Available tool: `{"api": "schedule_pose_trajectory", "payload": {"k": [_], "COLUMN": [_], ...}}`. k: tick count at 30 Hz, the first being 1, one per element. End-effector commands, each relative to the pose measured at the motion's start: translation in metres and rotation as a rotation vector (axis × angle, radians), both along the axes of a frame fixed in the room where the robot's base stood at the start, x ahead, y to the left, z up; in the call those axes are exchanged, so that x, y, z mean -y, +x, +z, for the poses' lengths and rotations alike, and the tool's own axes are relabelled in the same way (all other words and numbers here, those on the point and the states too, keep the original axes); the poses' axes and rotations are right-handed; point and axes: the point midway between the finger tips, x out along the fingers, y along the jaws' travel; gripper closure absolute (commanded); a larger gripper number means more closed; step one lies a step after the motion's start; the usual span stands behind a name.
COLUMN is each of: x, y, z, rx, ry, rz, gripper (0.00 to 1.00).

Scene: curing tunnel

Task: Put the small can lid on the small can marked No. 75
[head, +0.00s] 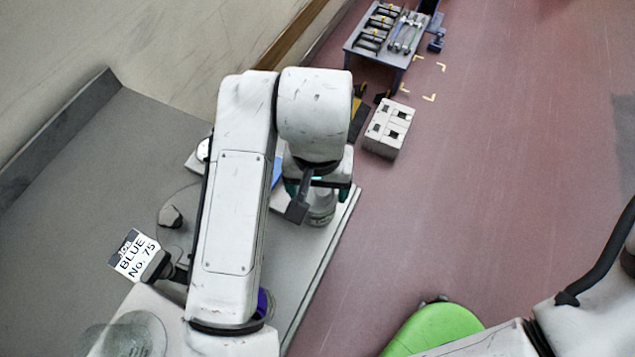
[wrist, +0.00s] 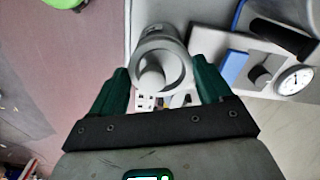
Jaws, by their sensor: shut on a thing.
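In the wrist view, the green fingers of my gripper (wrist: 160,78) stand on either side of a round grey lid (wrist: 178,68) with a pale knob in its middle, and they are shut on it. A pale grey cylinder, which looks like the small can (wrist: 153,32), shows just beyond the lid. In the head view my gripper (head: 318,186) points down over this can (head: 321,213) near the bench's right edge. My arm and fingers hide the lid there. I cannot tell whether the lid touches the can. No number on the can is readable.
A white block (head: 388,129) and a tool table (head: 360,48) stand beyond.

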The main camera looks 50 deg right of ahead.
Motion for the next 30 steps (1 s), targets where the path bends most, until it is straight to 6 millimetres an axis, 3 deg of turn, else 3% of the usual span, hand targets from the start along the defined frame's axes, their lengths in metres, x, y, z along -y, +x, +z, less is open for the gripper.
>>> {"api": "schedule_pose_trajectory", "payload": {"k": [11,12,18,30], "x": [-0.0001,-0.0001,-0.0001,-0.0001], "y": [-0.0001,0.0000,-0.0001,0.0000], "z": [-0.0004,-0.0004,-0.0004,0.0004], "rx": [0.000,0.000,0.000,0.000], "ry": [0.000,0.000,0.000,0.000], "rz": [0.000,0.000,0.000,0.000], "gripper": [0.50,0.20,0.01,0.00]}}
